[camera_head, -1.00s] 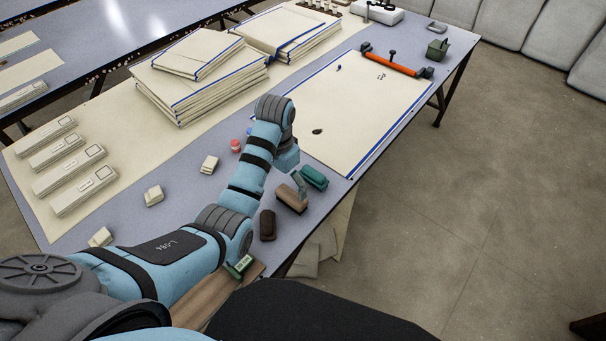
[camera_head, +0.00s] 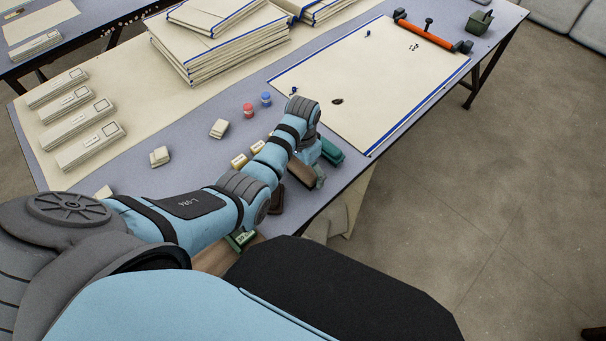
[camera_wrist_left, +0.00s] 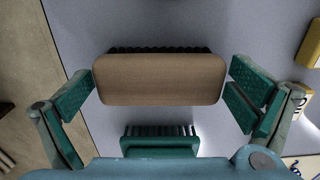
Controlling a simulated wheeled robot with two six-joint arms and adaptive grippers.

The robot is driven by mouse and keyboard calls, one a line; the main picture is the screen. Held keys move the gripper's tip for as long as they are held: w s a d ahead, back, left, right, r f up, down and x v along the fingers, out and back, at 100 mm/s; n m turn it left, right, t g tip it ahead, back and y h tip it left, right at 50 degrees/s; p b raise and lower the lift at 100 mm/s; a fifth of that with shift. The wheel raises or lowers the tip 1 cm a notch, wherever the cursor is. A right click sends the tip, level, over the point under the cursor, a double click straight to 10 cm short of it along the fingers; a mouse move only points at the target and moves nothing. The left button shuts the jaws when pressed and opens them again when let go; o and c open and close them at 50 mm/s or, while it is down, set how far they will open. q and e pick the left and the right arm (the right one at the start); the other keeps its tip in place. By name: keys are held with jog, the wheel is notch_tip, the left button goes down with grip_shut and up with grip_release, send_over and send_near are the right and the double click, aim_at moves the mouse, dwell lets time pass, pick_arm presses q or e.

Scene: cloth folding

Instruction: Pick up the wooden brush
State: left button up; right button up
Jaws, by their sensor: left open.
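The wooden brush (camera_head: 297,170) lies on the table near its front edge, partly hidden by my left arm. In the left wrist view its tan wooden back (camera_wrist_left: 160,80) faces the camera, with dark bristles showing along the far side. My left gripper (camera_head: 312,172) is at the brush. In the left wrist view the open gripper (camera_wrist_left: 160,95) has one green-padded finger off each end of the brush, with narrow gaps and no clear contact. My right gripper is not in view.
A green brush (camera_head: 331,151) lies close beside the wooden brush; a dark brown brush (camera_head: 277,199) lies on the other side. Yellowish blocks (camera_head: 238,160), a red jar (camera_head: 248,110) and a blue jar (camera_head: 266,98) stand behind my arm. A cream sheet (camera_head: 375,85) covers the table's right part.

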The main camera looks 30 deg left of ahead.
pick_arm(q)
jog(key=shift+s+f, duration=0.1)
jog(key=shift+c, duration=0.7)
jog(key=c, duration=0.9)
notch_tip(320, 180, up, 14)
jog(key=p, duration=0.5)
notch_tip(320, 180, up, 6)
jog(key=p, duration=0.5)
send_over(303, 167)
jog(key=shift+s, duration=0.15)
jog(key=shift+b, duration=0.3)
